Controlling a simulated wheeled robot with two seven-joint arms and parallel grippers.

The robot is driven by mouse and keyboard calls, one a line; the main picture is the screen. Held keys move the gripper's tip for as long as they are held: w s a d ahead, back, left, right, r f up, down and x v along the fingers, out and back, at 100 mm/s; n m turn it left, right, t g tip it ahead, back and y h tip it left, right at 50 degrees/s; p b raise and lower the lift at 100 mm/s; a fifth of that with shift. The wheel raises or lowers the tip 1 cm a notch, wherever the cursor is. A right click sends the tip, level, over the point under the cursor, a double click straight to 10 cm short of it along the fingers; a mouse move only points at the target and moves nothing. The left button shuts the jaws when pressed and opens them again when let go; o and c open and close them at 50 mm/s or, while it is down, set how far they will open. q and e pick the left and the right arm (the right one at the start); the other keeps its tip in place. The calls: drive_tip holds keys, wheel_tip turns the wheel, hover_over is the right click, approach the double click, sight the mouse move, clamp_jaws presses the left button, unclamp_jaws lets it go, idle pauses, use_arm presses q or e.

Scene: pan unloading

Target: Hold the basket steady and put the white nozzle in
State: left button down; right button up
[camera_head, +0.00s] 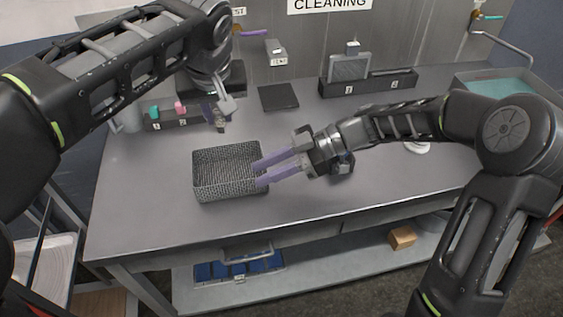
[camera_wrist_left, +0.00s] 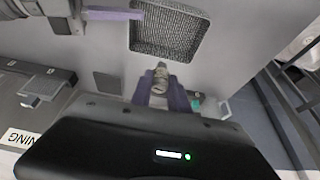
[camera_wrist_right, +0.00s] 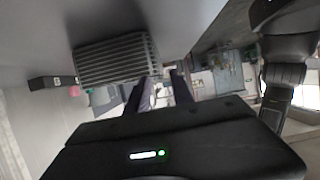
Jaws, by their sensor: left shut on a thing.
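The dark mesh basket (camera_head: 228,193) stands on the grey table, open side up, and looks empty. It also shows in the left wrist view (camera_wrist_left: 165,48) and the right wrist view (camera_wrist_right: 115,62). My left gripper (camera_head: 221,116) is above the table behind the basket, shut on the pale, ringed nozzle (camera_wrist_left: 160,78), whose tip sticks out past the purple fingers. My right gripper (camera_head: 260,172) has its purple fingers apart at the basket's right side. Nothing shows between them, and I cannot tell whether they touch the wall.
A dark holder (camera_head: 180,123) with pink and teal pieces stands behind the basket at left. A flat dark pad (camera_head: 278,97) and a dark rack (camera_head: 368,84) lie farther back. A white round piece (camera_head: 417,148) shows below my right arm. The table's front left is clear.

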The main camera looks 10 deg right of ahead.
sight(222, 132)
drive_tip(key=x, duration=0.7)
drive_tip(key=shift+c, duration=0.5)
clamp_jaws()
idle(0.4)
idle(0.4)
use_arm(q)
drive_tip(key=shift+f, duration=2.2)
